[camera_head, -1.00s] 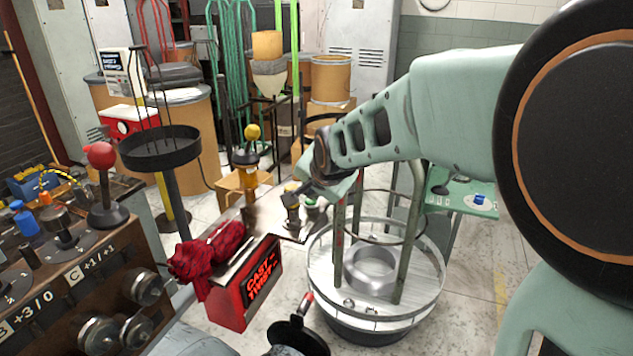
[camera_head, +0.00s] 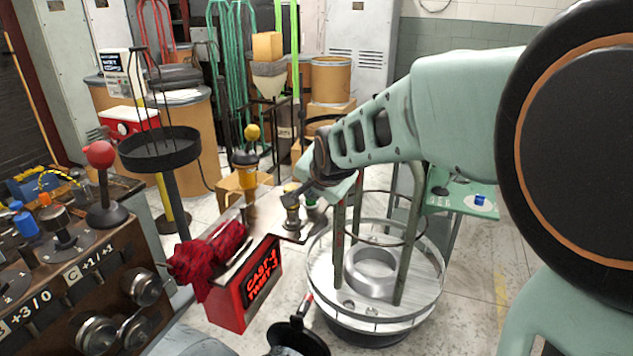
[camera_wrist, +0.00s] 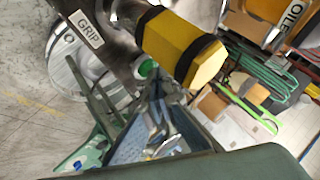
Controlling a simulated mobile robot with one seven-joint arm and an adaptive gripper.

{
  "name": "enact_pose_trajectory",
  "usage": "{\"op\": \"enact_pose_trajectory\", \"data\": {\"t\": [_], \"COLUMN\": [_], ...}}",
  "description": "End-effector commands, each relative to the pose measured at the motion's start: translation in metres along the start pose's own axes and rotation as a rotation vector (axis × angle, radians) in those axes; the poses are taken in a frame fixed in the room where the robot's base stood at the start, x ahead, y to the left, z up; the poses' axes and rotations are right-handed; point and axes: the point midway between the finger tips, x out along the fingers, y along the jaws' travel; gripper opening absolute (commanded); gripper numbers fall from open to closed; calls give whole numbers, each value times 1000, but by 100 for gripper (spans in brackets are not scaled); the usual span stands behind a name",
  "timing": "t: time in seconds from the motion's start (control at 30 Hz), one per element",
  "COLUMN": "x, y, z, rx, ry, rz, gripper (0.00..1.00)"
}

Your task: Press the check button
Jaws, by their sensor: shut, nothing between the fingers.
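No label reading "check" is legible, so I cannot tell for certain which button it is. A small green button (camera_head: 312,203) sits on the bench plate beside my gripper (camera_head: 288,190), partly hidden by my wrist. The green button also shows in the wrist view (camera_wrist: 148,69), just beyond my fingertips (camera_wrist: 157,100). My gripper is shut and empty; I cannot tell whether it touches anything. A blue button (camera_head: 479,200) sits on a green panel (camera_head: 450,207) at the right, well apart from my gripper.
A yellow hexagonal knob with black bands (camera_wrist: 180,48) is close to my fingers, near a "GRIP" label (camera_wrist: 86,29). A round drum with posts (camera_head: 330,300) stands below my wrist. A red sign box (camera_head: 245,285) and a red cloth (camera_head: 207,257) are left of it.

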Motion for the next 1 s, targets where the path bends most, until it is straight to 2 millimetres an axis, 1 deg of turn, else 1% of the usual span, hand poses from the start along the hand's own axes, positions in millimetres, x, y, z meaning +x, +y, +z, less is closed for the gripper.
{"op": "enact_pose_trajectory", "data": {"t": [0.2,0.57,1.0], "x": [-8,-10,-38], "y": [-6,-7,-28], "z": [-6,-7,-28], "rx": [0,0,0], "ry": [1,2,2], "rz": [-1,-1,-2], "gripper": [0,0,0]}}
